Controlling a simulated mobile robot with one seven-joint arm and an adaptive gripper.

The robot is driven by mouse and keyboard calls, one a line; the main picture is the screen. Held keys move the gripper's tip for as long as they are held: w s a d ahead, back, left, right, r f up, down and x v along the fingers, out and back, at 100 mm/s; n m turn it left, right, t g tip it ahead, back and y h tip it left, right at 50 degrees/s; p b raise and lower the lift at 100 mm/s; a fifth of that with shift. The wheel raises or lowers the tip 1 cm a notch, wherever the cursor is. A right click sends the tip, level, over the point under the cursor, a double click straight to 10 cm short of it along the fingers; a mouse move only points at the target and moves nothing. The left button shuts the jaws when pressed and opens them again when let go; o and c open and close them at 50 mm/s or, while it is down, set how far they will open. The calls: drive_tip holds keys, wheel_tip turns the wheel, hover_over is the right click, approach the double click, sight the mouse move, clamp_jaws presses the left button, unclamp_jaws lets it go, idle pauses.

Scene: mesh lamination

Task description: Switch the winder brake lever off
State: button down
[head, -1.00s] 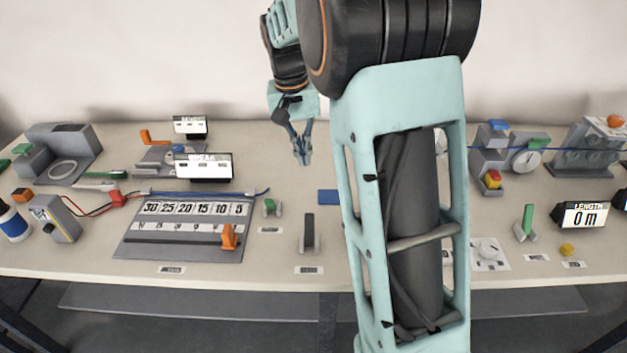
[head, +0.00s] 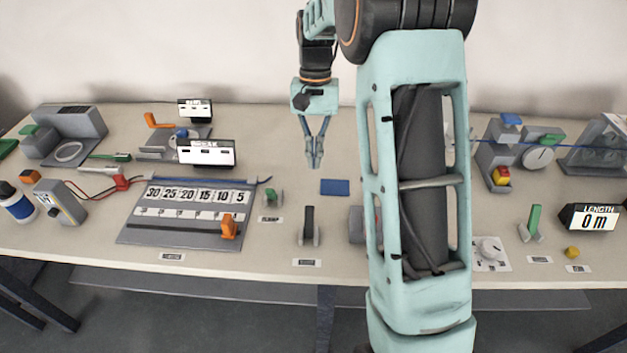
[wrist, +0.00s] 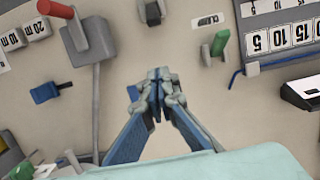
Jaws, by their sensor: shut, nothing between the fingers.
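A dark upright lever (head: 309,221) stands in a grey bracket near the table's front edge. Its front label is too small to read, so I cannot tell for sure that it is the winder brake lever. In the wrist view the dark lever (wrist: 152,12) is at the top edge, partly cut off. A green lever (head: 273,196) beside it has a clamp label. Another green lever (head: 535,219) stands upright at the right. My gripper (head: 314,164) is shut and empty, above and behind the dark lever, apart from it. The wrist view shows its fingertips (wrist: 157,78) together.
A numbered board (head: 150,232) with an orange slider (head: 229,228) lies left. A blue pad (head: 335,187) lies near my gripper. A red-handled lever (wrist: 68,30) stands left in the wrist view. A length display (head: 590,218) and a dial (head: 490,250) are at right.

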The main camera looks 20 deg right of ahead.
sight(309, 222)
drive_tip(key=f, duration=0.3)
drive_tip(key=s+f, duration=0.1)
drive_tip(key=f, duration=0.2)
drive_tip(key=s+f, duration=0.1)
drive_tip(key=f, duration=0.2)
drive_tip(key=shift+a+f, duration=0.3)
drive_tip(key=shift+f, duration=0.05)
drive_tip(key=shift+s+a+r+p, duration=0.2)
drive_tip(key=shift+s+r, duration=0.35)
drive_tip(key=shift+s, duration=0.1)
drive_tip(key=shift+s+a+r+p, duration=0.15)
drive_tip(key=shift+s+a+r, duration=0.05)
drive_tip(key=shift+s+r, duration=0.4)
drive_tip(key=shift+s+a, duration=0.1)
drive_tip(key=shift+s, duration=0.15)
drive_tip(key=shift+s+b, duration=0.1)
drive_tip(key=shift+b, duration=0.25)
